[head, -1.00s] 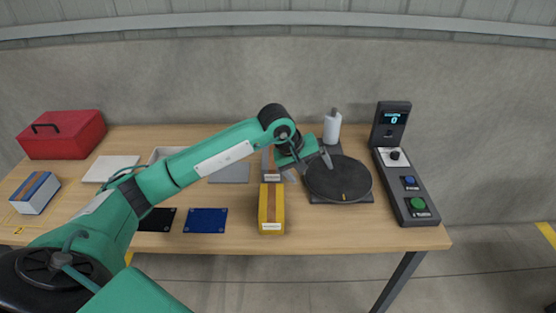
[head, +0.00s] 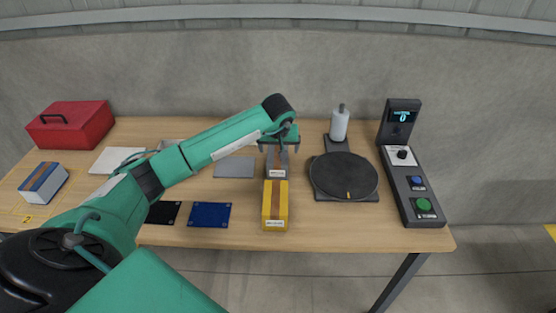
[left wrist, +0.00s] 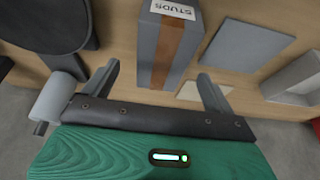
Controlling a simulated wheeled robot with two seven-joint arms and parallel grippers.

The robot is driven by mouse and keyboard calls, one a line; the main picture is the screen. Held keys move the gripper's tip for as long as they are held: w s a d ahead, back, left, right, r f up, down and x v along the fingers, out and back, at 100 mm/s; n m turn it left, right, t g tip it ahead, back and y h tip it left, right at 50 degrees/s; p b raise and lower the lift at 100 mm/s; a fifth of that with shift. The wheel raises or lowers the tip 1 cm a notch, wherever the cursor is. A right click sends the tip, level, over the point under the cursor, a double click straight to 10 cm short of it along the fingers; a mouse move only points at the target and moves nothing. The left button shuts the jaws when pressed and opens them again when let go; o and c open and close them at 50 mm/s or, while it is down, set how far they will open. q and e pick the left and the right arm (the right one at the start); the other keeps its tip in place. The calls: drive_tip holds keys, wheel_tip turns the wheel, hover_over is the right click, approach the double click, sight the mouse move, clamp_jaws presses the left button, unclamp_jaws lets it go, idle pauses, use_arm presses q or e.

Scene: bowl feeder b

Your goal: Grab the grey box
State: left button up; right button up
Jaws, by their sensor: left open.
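The grey box (head: 278,168) has a brown stripe and a white label. It stands on the table behind the yellow box (head: 275,206). In the left wrist view the grey box (left wrist: 163,48) shows its "STUDS" label and lies between the two fingers. My left gripper (head: 279,145) is over the far part of the grey box, with its fingers apart. It is open and empty in the left wrist view (left wrist: 158,72); I cannot tell whether a finger touches the box. My right gripper is in neither view.
A control panel (head: 413,186) stands farther right. A grey plate (head: 235,167) and a blue plate (head: 210,215) lie to the left. A red toolbox (head: 70,125) is far left.

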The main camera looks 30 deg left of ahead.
use_arm(q)
drive_tip(key=x, duration=0.2)
drive_tip(key=p+x, duration=0.1)
drive_tip(key=x, duration=0.1)
drive_tip(key=shift+w+a+f, duration=0.2)
drive_tip(key=shift+a+f, duration=0.1)
drive_tip(key=shift+f, duration=0.1)
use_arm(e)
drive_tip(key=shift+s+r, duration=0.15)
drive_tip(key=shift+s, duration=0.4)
use_arm(q)
drive_tip(key=shift+f, duration=0.15)
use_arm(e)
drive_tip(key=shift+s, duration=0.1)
